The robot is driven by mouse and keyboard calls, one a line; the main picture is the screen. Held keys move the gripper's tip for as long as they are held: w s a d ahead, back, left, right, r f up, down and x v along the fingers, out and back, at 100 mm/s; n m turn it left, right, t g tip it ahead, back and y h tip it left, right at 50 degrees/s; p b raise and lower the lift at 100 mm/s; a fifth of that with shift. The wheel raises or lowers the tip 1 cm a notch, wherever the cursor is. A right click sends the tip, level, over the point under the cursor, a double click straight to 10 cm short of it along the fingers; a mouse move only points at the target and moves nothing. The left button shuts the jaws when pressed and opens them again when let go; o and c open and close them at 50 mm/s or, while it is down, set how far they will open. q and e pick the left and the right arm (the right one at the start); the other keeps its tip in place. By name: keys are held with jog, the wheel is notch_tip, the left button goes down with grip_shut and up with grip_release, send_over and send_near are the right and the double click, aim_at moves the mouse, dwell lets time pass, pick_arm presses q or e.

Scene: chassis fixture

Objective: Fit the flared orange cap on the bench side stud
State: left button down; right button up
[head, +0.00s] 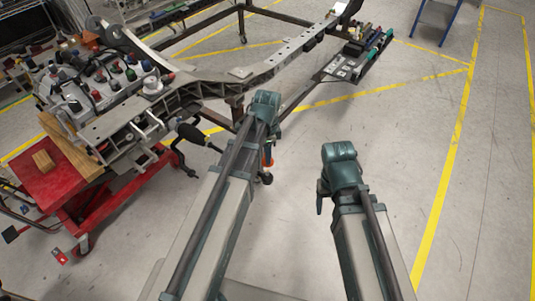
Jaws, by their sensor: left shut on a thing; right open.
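My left arm reaches forward to the chassis fixture, and its gripper (267,175) hangs down beside the arm, mostly hidden behind it. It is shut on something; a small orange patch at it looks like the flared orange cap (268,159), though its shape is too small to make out. My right gripper (320,203) points down over bare floor, is open, and is partly hidden by its own wrist. I cannot pick out the bench side stud among the small parts on the bench (119,117).
A long grey chassis rail (285,58) runs from the bench to the back right. A red lift cart (45,190) with wooden blocks (42,160) stands at the left. Several coloured knobs and a white spool (152,86) crowd the bench. The floor at the right is clear.

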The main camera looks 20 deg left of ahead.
aim_at(267, 170)
pick_arm(q)
jog(key=shift+f+b, duration=1.9)
jog(key=shift+f, duration=0.1)
jog(key=shift+f, duration=0.15)
jog(key=shift+f+b, duration=1.85)
jog(key=shift+b, duration=0.2)
jog(key=c, duration=0.6)
grip_release()
jog(key=shift+o, duration=0.2)
jog(key=shift+r, duration=0.1)
notch_tip(267, 170, up, 7)
jog(key=p, duration=0.7)
